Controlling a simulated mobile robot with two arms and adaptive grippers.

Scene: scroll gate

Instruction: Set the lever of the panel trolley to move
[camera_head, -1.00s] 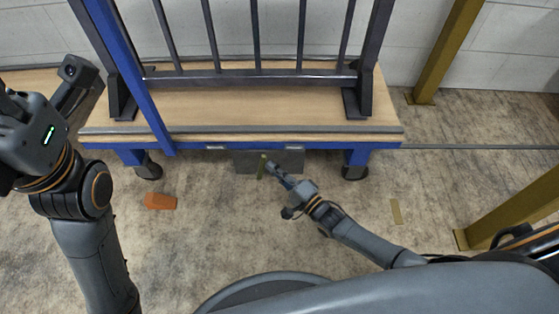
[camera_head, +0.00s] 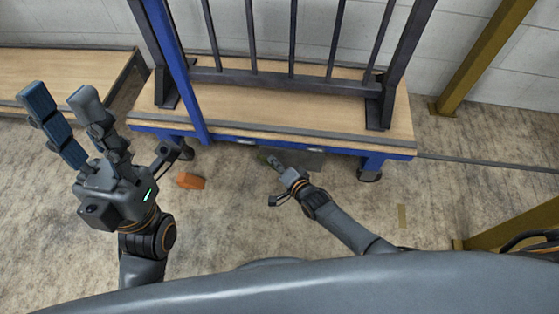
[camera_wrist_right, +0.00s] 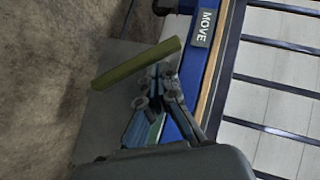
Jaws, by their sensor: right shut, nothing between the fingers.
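The panel trolley has a wooden deck (camera_head: 240,112) on a blue frame, with a dark barred rack on top. Its olive-green lever (camera_wrist_right: 135,63) lies across a grey plate at the deck's front edge in the right wrist view, with one end pointing towards the MOVE label (camera_wrist_right: 204,27). In the head view the lever (camera_head: 263,155) is small and partly hidden by my right gripper (camera_head: 274,161). The right gripper is shut and empty, its fingertips (camera_wrist_right: 162,72) close beside the lever; contact is unclear. My left gripper (camera_head: 62,95) is open and empty, left of the trolley.
An orange block (camera_head: 190,181) lies on the floor before the trolley. Another wooden surface (camera_head: 60,75) stands at the left. Ochre posts (camera_head: 485,55) stand at the right, and a thin rail (camera_head: 490,163) runs along the floor. The floor in front is mostly clear.

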